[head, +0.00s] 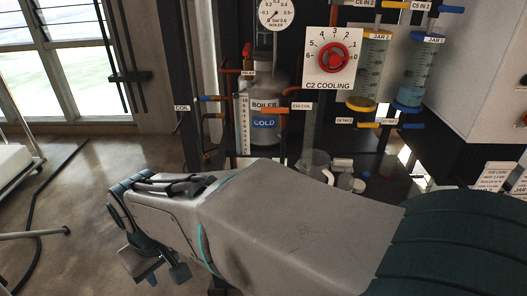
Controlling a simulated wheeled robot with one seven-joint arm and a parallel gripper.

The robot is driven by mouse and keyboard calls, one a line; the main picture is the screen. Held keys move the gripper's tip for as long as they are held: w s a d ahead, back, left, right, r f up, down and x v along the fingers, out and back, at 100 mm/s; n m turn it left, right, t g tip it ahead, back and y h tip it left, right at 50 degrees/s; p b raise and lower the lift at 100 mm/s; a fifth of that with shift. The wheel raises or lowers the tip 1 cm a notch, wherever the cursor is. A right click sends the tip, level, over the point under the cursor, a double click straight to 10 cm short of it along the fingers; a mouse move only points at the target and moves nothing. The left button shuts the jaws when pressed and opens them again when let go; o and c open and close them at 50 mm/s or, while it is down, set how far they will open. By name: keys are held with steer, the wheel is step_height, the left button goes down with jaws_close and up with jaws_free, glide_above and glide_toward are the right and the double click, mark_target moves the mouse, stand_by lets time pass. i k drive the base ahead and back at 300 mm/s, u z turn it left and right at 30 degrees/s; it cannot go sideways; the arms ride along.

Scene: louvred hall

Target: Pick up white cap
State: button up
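My gripper (158,270) hangs at the lower left of the head view, beyond the end of my arm, over the floor. Its two fingers look apart, with nothing clearly held between them. A small white, cap-like piece (359,186) sits on the dark bench just beyond my arm, right of centre. Other small pale pieces (342,163) lie close behind it. They are too small to tell which is the white cap. My arm hides part of this area. My gripper is well to the left of these pieces and apart from them.
A clear beaker (314,163) stands left of the pale pieces. Behind are the boiler (264,113), a red cooling dial (333,58) and two jars (370,70) (417,72) with pipes. A white cart (16,162) stands at the far left. Open floor (85,225) lies between.

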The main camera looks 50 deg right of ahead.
mark_target(359, 187)
steer(key=u, duration=0.05)
steer(key=k, duration=1.3)
steer(key=z, duration=1.75)
steer(key=i, duration=1.5)
steer(key=z, duration=0.05)
